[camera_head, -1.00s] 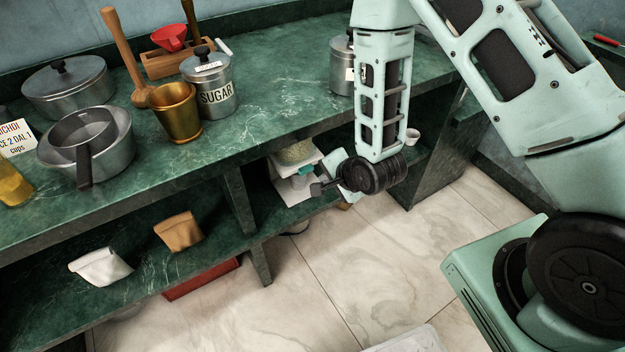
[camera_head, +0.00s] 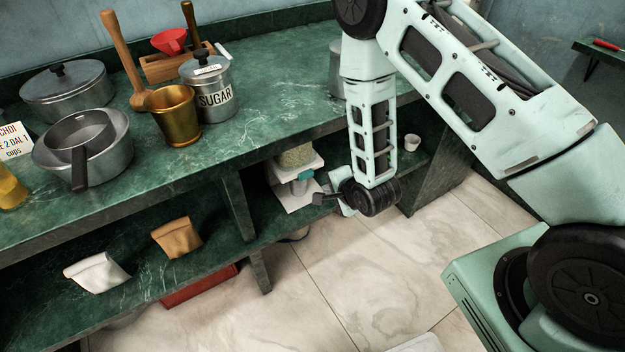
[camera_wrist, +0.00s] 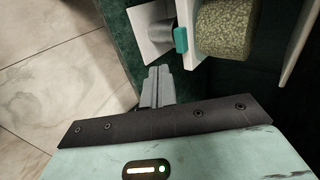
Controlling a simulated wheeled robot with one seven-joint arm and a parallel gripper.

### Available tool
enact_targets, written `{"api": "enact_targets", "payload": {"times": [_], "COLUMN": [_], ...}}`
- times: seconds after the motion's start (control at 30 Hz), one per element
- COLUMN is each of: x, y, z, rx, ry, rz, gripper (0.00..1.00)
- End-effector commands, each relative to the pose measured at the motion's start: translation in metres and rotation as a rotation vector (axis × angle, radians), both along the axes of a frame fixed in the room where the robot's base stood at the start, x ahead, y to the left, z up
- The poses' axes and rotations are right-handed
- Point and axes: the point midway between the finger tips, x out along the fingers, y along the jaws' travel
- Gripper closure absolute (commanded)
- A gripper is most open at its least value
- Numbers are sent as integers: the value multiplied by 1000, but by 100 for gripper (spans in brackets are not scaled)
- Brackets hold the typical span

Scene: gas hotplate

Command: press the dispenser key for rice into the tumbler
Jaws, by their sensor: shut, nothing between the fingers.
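The dispenser is a white stand on the lower shelf, its panel (camera_head: 305,162) showing in the head view, with a clear hopper of pale green grain (camera_head: 296,155). Its teal key (camera_head: 304,175) shows below the hopper; in the wrist view the key (camera_wrist: 181,39) is beside the grain hopper (camera_wrist: 226,27). My gripper (camera_head: 319,199) is shut and empty, just in front of the dispenser and lower than the key in the head view. In the wrist view its fingertips (camera_wrist: 158,72) point towards the key, with a small gap.
A small white cup (camera_head: 411,143) stands farther right on the shelf. The green counter (camera_head: 270,105) overhangs the dispenser, and an upright panel (camera_head: 238,205) stands to its left. Brown (camera_head: 177,238) and white (camera_head: 97,272) bags lie on the lower shelf. The tiled floor (camera_head: 370,275) is open.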

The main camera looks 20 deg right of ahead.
Motion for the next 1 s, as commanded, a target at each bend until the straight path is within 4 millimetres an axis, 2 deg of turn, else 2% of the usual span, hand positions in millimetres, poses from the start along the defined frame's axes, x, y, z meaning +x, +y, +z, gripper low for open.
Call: {"api": "enact_targets", "payload": {"times": [0.3,0.4,0.6,1.0], "x": [47,64,81,84], "y": [11,14,18,18], "z": [-46,-42,-43,-43], "rx": [-2,-2,-1,0], "ry": [0,-3,-1,1], "rz": [4,3,1,0], "gripper": [100,100,100,100]}}
